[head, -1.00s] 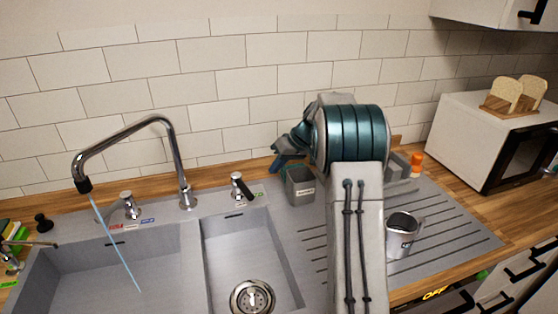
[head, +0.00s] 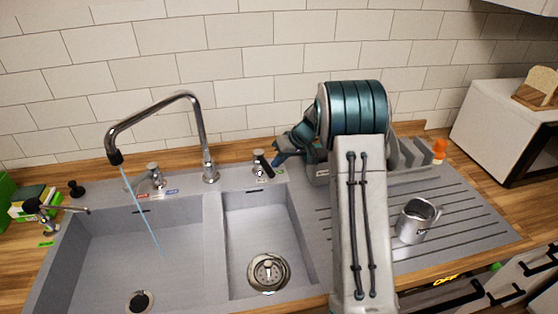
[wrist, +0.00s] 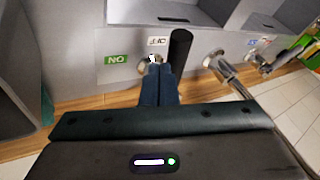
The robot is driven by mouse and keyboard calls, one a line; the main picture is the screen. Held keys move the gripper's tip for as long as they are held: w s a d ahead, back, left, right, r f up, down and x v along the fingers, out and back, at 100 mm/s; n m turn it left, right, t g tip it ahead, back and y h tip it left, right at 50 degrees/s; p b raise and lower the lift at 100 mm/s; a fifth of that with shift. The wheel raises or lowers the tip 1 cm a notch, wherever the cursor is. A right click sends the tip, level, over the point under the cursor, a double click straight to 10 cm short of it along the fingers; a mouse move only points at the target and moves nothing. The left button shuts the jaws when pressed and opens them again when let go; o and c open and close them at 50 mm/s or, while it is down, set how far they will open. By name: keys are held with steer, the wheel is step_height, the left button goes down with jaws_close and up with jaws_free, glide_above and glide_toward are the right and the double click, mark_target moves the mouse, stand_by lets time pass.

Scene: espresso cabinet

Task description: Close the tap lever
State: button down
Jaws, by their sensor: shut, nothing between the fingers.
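The tap lever (head: 264,163) is a chrome post with a black handle, on the sink's back ledge right of the tall chrome tap (head: 209,150). Water runs from the spout into the large basin. In the wrist view the black handle (wrist: 180,48) points toward the sink, with a green ON label (wrist: 115,60) and a white OFF label (wrist: 157,41) to its left. My gripper (head: 278,158) is shut and empty, right beside the lever. Its blue fingertips (wrist: 158,70) are at the lever's base; I cannot tell whether they touch it.
A second chrome knob (head: 155,174) stands left of the tap. A metal pitcher (head: 415,220) stands on the ribbed drainboard. A grey container (head: 318,172) is partly hidden behind my arm. The tiled wall (head: 250,60) is close behind. The small basin (head: 262,225) is empty.

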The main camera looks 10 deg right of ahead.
steer(key=a+b, duration=0.1)
steer(key=b, duration=0.1)
steer(key=s+a+m+b, duration=0.1)
steer(key=b, duration=0.1)
steer(key=shift+a+t+h, duration=0.1)
steer(key=shift+t+h, duration=0.2)
steer(key=shift+t, duration=0.1)
